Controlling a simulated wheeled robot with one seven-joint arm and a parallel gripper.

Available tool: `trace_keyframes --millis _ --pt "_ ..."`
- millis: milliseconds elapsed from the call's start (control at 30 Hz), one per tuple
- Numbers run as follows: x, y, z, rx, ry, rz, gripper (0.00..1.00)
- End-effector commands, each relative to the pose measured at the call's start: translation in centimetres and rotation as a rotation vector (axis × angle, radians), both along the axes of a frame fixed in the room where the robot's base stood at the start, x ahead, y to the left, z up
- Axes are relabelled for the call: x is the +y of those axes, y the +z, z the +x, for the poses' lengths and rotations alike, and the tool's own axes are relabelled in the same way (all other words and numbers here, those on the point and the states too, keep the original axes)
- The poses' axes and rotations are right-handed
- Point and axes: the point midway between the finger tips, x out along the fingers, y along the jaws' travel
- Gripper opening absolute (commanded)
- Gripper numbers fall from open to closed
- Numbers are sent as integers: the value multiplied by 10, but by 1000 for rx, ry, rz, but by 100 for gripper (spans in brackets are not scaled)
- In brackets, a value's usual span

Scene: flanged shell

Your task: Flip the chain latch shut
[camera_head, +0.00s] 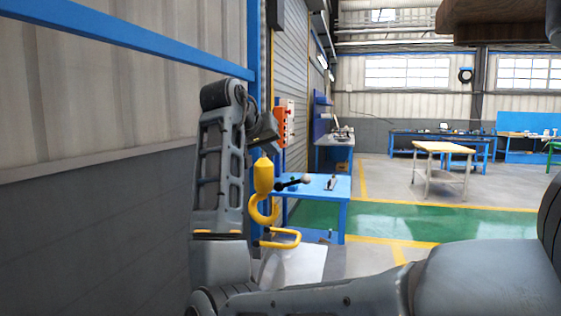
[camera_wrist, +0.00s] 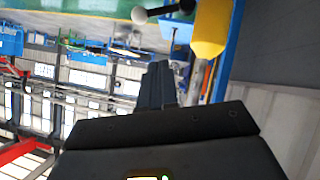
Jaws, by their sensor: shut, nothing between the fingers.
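The chain latch seems to be the yellow assembly in the head view, with a bulb-shaped yellow handle (camera_head: 263,176) upright above a curved yellow hook (camera_head: 264,211). A yellow loop (camera_head: 281,238) lies lower down. I cannot tell how these parts join or whether the latch is closed. My gripper (camera_head: 265,132) is just above the yellow handle, shut and empty. In the wrist view its closed fingers (camera_wrist: 159,72) point away from the camera, with the yellow handle (camera_wrist: 210,30) and a silver shaft (camera_wrist: 195,80) to their right. Contact cannot be made out.
A dark rod with a pale ball end (camera_head: 293,182) sticks out right of the handle; it also shows in the wrist view (camera_wrist: 163,12). A pale block (camera_head: 294,266) is below the loop. A blue table (camera_head: 322,190) stands behind. A wall (camera_head: 95,215) is at left.

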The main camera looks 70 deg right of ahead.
Motion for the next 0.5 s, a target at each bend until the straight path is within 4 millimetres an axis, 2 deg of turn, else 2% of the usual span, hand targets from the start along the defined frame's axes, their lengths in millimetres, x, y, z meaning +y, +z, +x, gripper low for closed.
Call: trace_keyframes --millis 500 --pt "-80 -50 -12 2 -1 2 0"
